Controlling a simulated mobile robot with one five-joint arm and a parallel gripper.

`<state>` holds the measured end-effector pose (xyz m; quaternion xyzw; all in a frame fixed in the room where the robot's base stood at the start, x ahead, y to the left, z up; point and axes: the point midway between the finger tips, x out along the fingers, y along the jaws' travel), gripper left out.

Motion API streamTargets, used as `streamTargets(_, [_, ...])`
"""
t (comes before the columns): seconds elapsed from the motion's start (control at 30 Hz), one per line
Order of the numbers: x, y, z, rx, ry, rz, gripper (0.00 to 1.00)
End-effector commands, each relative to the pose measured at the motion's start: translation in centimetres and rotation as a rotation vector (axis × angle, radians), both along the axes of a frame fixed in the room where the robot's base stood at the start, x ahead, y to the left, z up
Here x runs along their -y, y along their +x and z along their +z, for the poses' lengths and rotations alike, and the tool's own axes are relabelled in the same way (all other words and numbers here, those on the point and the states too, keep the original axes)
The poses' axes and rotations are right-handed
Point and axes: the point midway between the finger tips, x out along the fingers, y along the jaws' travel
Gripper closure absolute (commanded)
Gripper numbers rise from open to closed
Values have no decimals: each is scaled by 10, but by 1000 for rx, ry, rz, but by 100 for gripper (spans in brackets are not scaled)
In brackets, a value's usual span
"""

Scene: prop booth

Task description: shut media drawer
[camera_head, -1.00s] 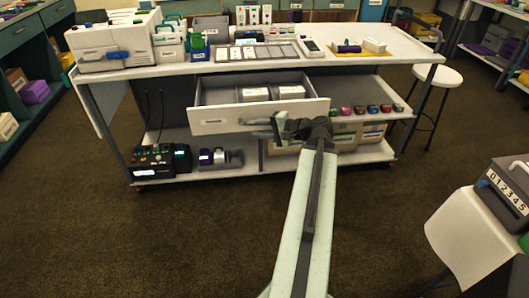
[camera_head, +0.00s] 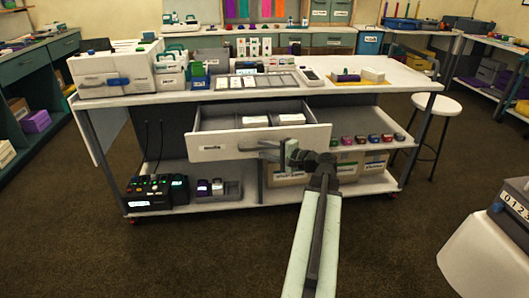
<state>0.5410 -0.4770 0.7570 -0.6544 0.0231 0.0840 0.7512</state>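The media drawer (camera_head: 218,141) is a white-fronted drawer under the worktop of the white cart, pulled out toward me. It has a label at the left of its front, and white-topped packs (camera_head: 255,121) lie inside. My gripper (camera_head: 284,151) is in front of the drawer's right half, at the height of the grey bar handle (camera_head: 255,147). The gripper overlaps the handle's right part in the picture. I cannot tell whether it touches the handle or whether its fingers are open or shut.
The cart's worktop (camera_head: 210,92) carries a white case (camera_head: 113,71), bins and small boxes. Its lower shelf (camera_head: 225,200) holds a black device (camera_head: 155,194) and cardboard boxes. A white stool (camera_head: 439,106) stands at the right. Bare carpet (camera_head: 190,255) lies in front of the cart.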

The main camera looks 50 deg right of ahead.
Motion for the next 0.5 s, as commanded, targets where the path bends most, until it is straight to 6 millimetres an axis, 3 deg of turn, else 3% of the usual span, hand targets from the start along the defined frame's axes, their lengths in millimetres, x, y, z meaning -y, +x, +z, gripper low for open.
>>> streamTargets(0.2, [0,0,0,0,0,0,70])
streamTargets(0.3, [0,0,0,0,0,0,98])
streamTargets(0.5, [0,0,0,0,0,0,100])
